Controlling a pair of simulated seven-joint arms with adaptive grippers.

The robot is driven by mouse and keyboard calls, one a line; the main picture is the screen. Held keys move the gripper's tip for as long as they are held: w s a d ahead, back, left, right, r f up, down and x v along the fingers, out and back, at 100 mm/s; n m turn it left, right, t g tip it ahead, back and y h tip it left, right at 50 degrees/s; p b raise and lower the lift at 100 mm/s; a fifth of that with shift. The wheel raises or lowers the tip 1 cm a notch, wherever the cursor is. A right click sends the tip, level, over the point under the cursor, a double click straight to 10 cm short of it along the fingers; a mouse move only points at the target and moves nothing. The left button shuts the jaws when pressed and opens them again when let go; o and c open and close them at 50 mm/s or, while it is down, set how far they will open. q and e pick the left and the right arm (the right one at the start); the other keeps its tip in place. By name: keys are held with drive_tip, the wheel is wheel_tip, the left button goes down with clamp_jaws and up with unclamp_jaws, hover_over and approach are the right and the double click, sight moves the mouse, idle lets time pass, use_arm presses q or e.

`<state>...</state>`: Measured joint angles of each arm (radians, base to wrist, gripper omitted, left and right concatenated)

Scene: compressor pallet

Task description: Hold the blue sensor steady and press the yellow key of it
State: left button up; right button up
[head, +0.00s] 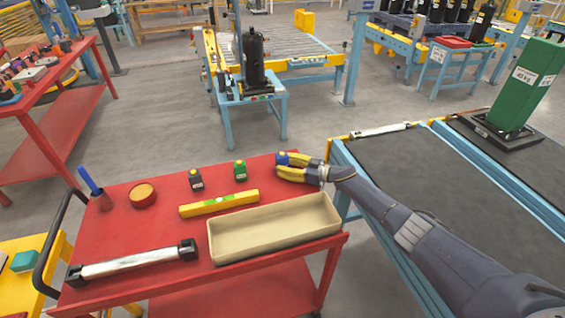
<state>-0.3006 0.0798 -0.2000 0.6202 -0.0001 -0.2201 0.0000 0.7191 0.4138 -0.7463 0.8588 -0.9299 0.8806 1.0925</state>
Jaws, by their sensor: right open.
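The blue sensor (281,158) stands upright near the far right corner of the red cart top (150,228). Its yellow key shows as a small spot on top. My right gripper (281,167) is at the sensor, with its yellow fingers open and pointing left. One finger passes behind the sensor and the other in front, hiding its lower part. I cannot tell whether either finger touches it. My left gripper is not in view.
A green sensor (240,170) and a black sensor (196,180) stand left of the blue one. A yellow spirit level (219,204), a beige tray (272,229), a metal roller (133,262), a round red tin (143,195) and a blue-handled holder (95,190) share the cart.

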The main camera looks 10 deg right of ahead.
drive_tip(key=c, duration=0.7)
drive_tip(key=shift+o, duration=0.2)
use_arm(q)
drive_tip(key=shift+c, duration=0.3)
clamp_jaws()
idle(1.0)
